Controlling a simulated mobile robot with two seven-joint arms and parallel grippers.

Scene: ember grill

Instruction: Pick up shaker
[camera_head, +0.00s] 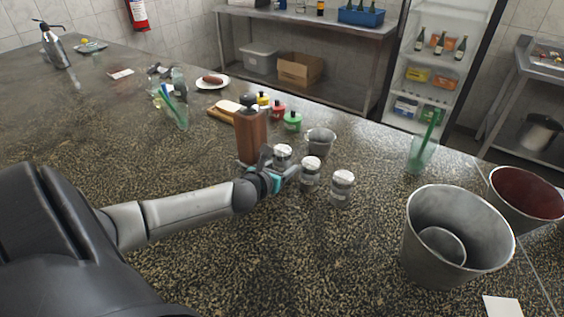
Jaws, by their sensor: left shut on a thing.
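Three small shakers with pale tops and glassy bodies stand in a slanted row in the middle of the counter: the left shaker (283,152), the middle shaker (311,171) and the right shaker (342,188). My left gripper (282,166) reaches in from the left and is shut on the left shaker. The fingers hide its lower part, so I cannot tell whether it touches the counter. The middle shaker is close beside the fingers. My right gripper is not in view.
A tall brown mill (251,135) stands just behind my left gripper. A small metal cup (320,142), a green-capped bottle (293,122) and a glass (421,153) are beyond. A large metal bucket (408,240) stands at right. The counter in front (320,250) is clear.

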